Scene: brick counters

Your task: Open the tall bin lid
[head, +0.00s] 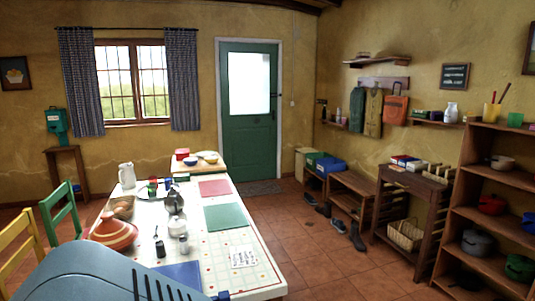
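I see no tall bin with a lid that I can make out in the head view. A teal container (56,121) with a pale label stands on a small wooden stand (66,151) by the left wall, but I cannot tell what it is. A blue-grey part of my own body fills the bottom left.
A green door (249,115) is at the back. Shelves (493,213) and a rack line the right wall, with shoes (338,225) before them. Tiled floor between is mostly free.

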